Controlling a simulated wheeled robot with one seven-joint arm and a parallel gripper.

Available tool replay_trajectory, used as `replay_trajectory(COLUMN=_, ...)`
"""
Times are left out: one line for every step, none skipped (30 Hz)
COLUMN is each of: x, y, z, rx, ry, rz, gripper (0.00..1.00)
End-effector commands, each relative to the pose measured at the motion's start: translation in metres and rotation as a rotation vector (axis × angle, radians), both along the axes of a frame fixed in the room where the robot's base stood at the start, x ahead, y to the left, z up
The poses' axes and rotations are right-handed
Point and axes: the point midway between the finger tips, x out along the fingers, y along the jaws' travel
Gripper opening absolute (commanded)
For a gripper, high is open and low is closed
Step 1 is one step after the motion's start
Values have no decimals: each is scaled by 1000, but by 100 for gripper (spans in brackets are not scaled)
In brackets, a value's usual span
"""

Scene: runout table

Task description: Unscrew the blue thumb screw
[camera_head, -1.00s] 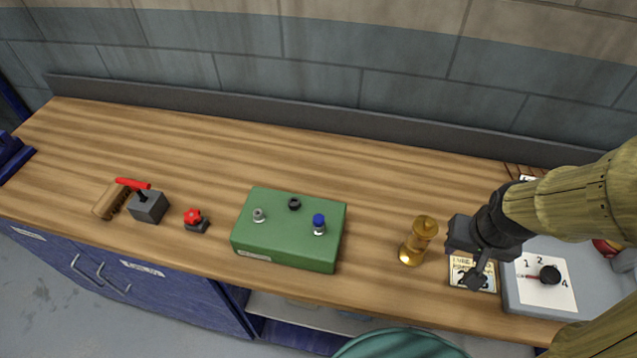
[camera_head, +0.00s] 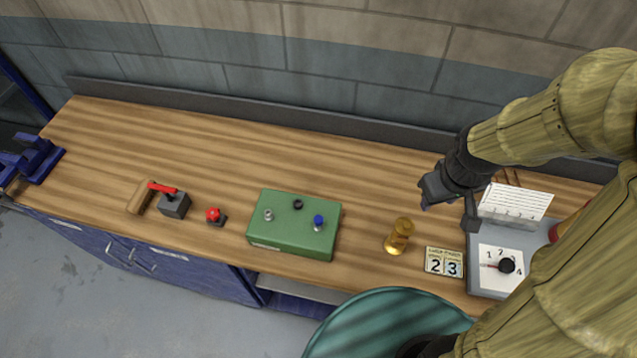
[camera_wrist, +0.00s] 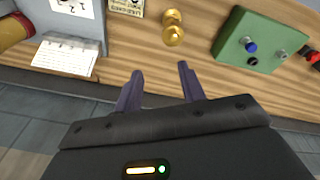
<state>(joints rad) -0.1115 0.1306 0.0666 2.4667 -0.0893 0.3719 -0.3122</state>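The blue thumb screw (camera_head: 318,222) stands upright on the right part of the green box (camera_head: 266,240) in the middle of the bench. It also shows in the wrist view (camera_wrist: 251,47), on the green box (camera_wrist: 233,51) at the upper right.
A grey dial panel (camera_head: 480,290) and a white lined card (camera_head: 516,203) are at the right. A red knob (camera_head: 215,216) and a red-handled lever (camera_head: 174,204) stand left of the box.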

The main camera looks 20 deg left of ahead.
Motion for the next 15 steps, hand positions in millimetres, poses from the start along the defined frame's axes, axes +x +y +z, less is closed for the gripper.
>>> replay_trajectory(x=4, y=14, z=0, rx=-20, ry=15, rz=124, gripper=40)
replay_trajectory(x=6, y=22, z=-2, rx=-31, ry=22, rz=197, gripper=40)
replay_trajectory(x=9, y=32, z=-6, rx=-47, ry=30, rz=299, gripper=40)
replay_trajectory(x=11, y=40, z=-9, rx=-58, ry=37, rz=376, gripper=40)
replay_trajectory(x=12, y=49, z=-12, rx=-68, ry=44, rz=456, gripper=40)
replay_trajectory(x=14, y=62, z=-17, rx=-83, ry=52, rz=569, gripper=40)
replay_trajectory(x=16, y=72, z=-22, rx=-94, ry=57, rz=660, gripper=40)
replay_trajectory(x=16, y=83, z=-26, rx=-104, ry=63, rz=752, gripper=40)
replay_trajectory(x=17, y=98, z=-33, rx=-118, ry=71, rz=883, gripper=40)
replay_trajectory(x=16, y=110, z=-38, rx=-128, ry=78, rz=985, gripper=40)
replay_trajectory(x=15, y=123, z=-44, rx=-138, ry=83, rz=1092, gripper=40)
replay_trajectory(x=13, y=140, z=-52, rx=-150, ry=90, rz=1238, gripper=40)
replay_trajectory(x=11, y=154, z=-58, rx=-157, ry=94, rz=1348, gripper=40)
replay_trajectory(x=8, y=167, z=-64, rx=-165, ry=96, rz=1457, gripper=40)
replay_trajectory(x=4, y=184, z=-71, rx=-173, ry=98, rz=1596, gripper=40)
